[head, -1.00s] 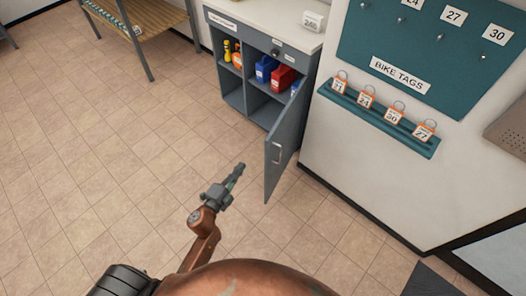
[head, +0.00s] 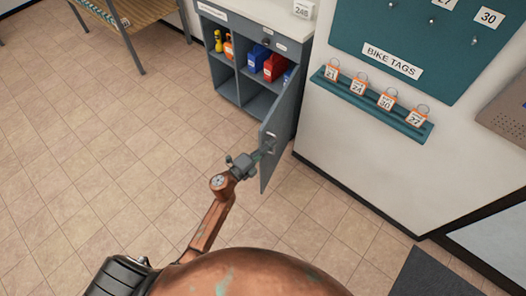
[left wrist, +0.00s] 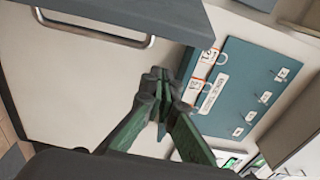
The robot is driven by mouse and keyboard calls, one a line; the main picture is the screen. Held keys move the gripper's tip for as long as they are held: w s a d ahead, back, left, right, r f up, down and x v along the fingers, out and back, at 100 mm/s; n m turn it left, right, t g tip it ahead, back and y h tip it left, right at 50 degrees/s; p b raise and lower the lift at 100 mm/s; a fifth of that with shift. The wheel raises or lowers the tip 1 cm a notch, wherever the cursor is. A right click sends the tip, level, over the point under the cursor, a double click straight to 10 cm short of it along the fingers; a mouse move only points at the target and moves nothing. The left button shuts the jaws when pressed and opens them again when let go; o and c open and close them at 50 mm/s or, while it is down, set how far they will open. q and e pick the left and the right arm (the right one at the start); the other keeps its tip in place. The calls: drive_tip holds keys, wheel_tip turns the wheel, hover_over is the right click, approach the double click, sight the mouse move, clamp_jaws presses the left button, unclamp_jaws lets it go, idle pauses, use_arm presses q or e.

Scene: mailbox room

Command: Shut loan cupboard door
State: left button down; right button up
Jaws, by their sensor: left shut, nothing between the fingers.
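The loan cupboard (head: 218,52) is a grey unit under a pale worktop. Its grey door (head: 287,112) stands wide open on the right side, swung out into the room. The door has a metal handle (head: 270,142) near its free edge, and the handle also shows in the left wrist view (left wrist: 105,39). My left gripper (head: 266,154) is shut and empty, with its fingertips close beside the door near the handle. I cannot tell if they touch it. In the left wrist view the closed fingers (left wrist: 160,85) are below the door panel (left wrist: 150,15). My right gripper is out of view.
Blue (head: 256,53) and red (head: 274,67) containers stand on the cupboard shelf. A teal ledge with orange bike tags (head: 372,103) and a peg board (head: 400,35) are on the wall to the right. A bench (head: 135,18) stands at upper left. The tiled floor between is clear.

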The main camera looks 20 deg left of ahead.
sight(261, 141)
use_arm(q)
drive_tip(key=shift+a, duration=1.9)
drive_tip(key=shift+f, duration=0.1)
drive_tip(key=shift+a+b, duration=0.15)
drive_tip(key=shift+b, duration=0.15)
